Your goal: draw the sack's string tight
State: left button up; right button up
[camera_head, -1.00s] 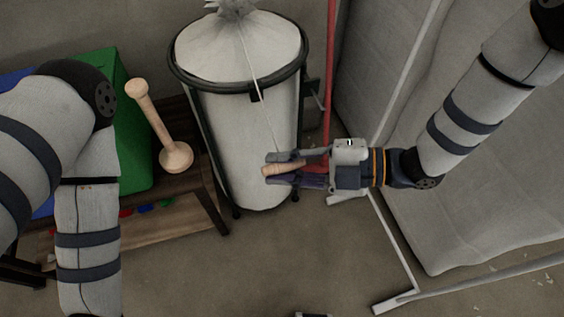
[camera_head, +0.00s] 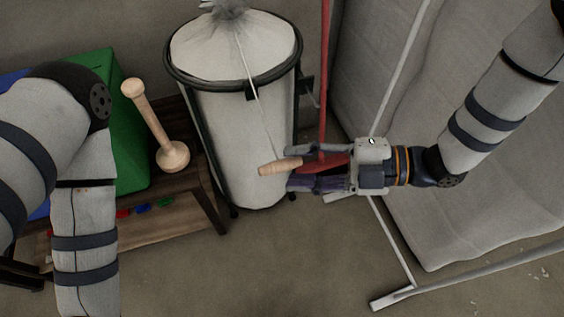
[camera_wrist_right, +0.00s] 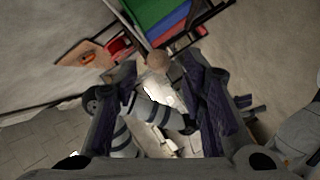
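The white sack (camera_head: 243,150) stands upright in a dark round frame, its top gathered into a tuft. The pale string (camera_head: 256,88) runs from the gathered neck down over the rim to a wooden handle (camera_head: 280,167). My right gripper (camera_head: 288,167) is open, its two fingers apart just right of the handle. The handle's right end is at the fingertips and does not look gripped. In the right wrist view, a round wooden end (camera_wrist_right: 158,62) shows between and beyond the spread fingers (camera_wrist_right: 160,85). My left arm enters from the left; its gripper is outside the head view.
A wooden shelf (camera_head: 165,220) with a green box (camera_head: 118,130) and a wooden dumbbell-shaped piece (camera_head: 160,125) stands left of the sack. A red pole (camera_head: 325,70) stands right of it. A white-legged stand (camera_head: 398,250) and a large grey padded surface (camera_head: 455,215) lie to the right.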

jog(key=v, duration=0.8)
jog(key=shift+d, duration=0.1)
jog(key=s+d+f+m+t+h+p, duration=0.1)
jog(key=s+d+f+m+h, duration=0.1)
jog(key=s+f+m+h, duration=0.45)
jog(key=s+d+f+m+t+h+p, duration=0.1)
jog(key=f+m+h, duration=0.2)
jog(key=f+m, duration=0.65)
pick_arm(q)
jog(key=shift+t, duration=0.7)
jog(key=w+r, duration=0.3)
jog(key=shift+w+r+p, duration=0.2)
jog(key=shift+r+p, duration=0.05)
jog(key=shift+p, duration=0.15)
pick_arm(e)
jog(key=s+d+m+g+h, duration=0.3)
jog(key=s+m, duration=0.3)
jog(key=s, duration=0.4)
jog(key=s+d+m+g+h, duration=0.3)
jog(key=s+m, duration=0.3)
jog(key=s, duration=0.4)
jog(key=shift+s+d+m+g, duration=0.3)
jog(key=shift+d+m, duration=0.1)
jog(key=shift+d, duration=0.5)
